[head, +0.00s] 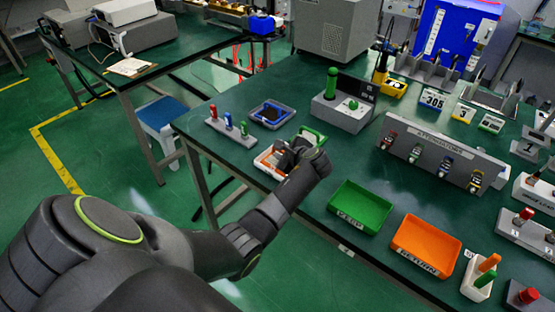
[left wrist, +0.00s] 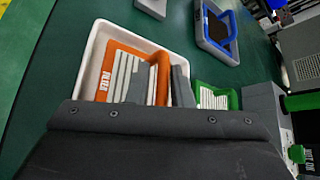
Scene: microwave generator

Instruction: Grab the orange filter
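The orange filter (head: 266,161) lies in a white tray near the left edge of the green table. In the left wrist view the filter (left wrist: 117,72) shows a lettered orange frame, pale ribs and a raised orange edge. My left gripper (head: 287,156) is low over the tray. In the left wrist view its dark fingers (left wrist: 159,88) stand apart on either side of the raised edge, with a narrow gap on the left. Contact on the right cannot be told. The gripper hides part of the filter. My right gripper is not in view.
A green filter (head: 312,137) stands close beyond my gripper. A blue filter in a tray (head: 270,114) and a rack of colored pegs (head: 228,125) are behind. Green (head: 361,206) and orange (head: 426,245) trays lie to the right.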

